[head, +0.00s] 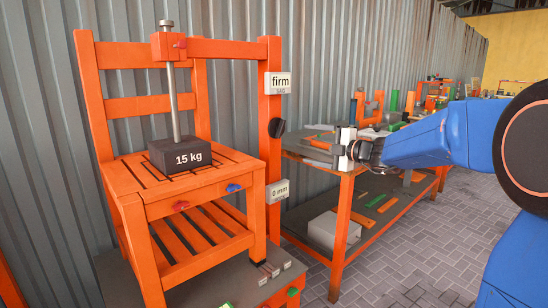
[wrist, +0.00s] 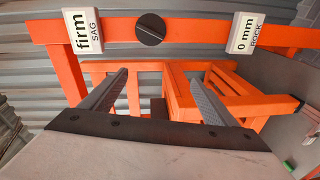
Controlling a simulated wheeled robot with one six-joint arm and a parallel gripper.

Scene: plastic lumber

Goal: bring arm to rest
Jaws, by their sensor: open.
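My gripper (head: 345,148) is at the end of my blue arm, to the right of the orange chair in the head view. In the wrist view its two grey fingers stand wide apart with nothing between them, so my gripper (wrist: 160,85) is open and empty. The orange slatted chair (head: 190,185) stands upright on a grey-topped bench. A dark block marked 15 kg (head: 180,155) rests on its seat under a metal rod. The chair also shows beyond the fingers in the wrist view (wrist: 180,90).
An orange post beside the chair carries a "firm SAG" sign (head: 278,83), a black knob (head: 277,128) and a "0 mm ROCK" sign (head: 279,191). A workbench (head: 335,177) with parts stands behind my gripper. The paved floor (head: 400,250) at the lower right is clear.

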